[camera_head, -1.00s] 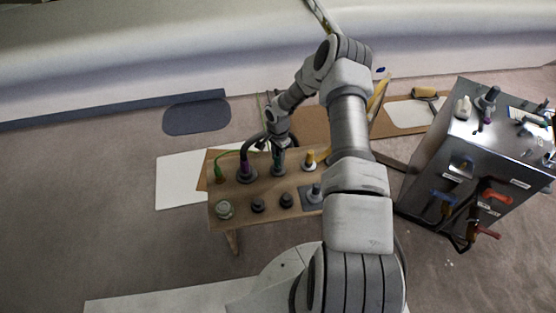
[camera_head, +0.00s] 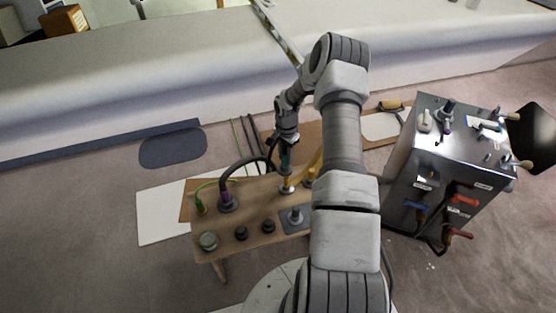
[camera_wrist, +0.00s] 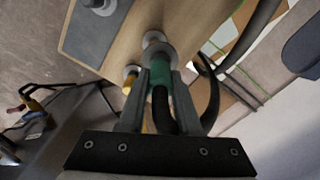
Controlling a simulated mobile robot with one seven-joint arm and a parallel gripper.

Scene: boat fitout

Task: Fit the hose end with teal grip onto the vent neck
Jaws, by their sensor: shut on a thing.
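The hose end with teal grip (camera_head: 286,165) stands roughly upright over the wooden bench. My gripper (camera_head: 286,145) is shut on it. In the wrist view the teal grip (camera_wrist: 160,75) lies between my fingers, with a black hose curving back from it and a pale round collar (camera_wrist: 154,42) at its far end. I cannot tell how much gap lies below the collar. A grey upright neck (camera_head: 296,213) on a dark square plate (camera_head: 284,222) stands at the bench's front right, likely the vent neck. The wrist view shows part of the plate (camera_wrist: 85,35).
On the bench (camera_head: 250,215), a purple-collared hose end (camera_head: 225,198) and a green one (camera_head: 200,206) stand left, a yellow one (camera_head: 310,177) close right. Several short caps, including a pale one (camera_head: 208,241), line the front. A metal cabinet (camera_head: 425,170) stands right.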

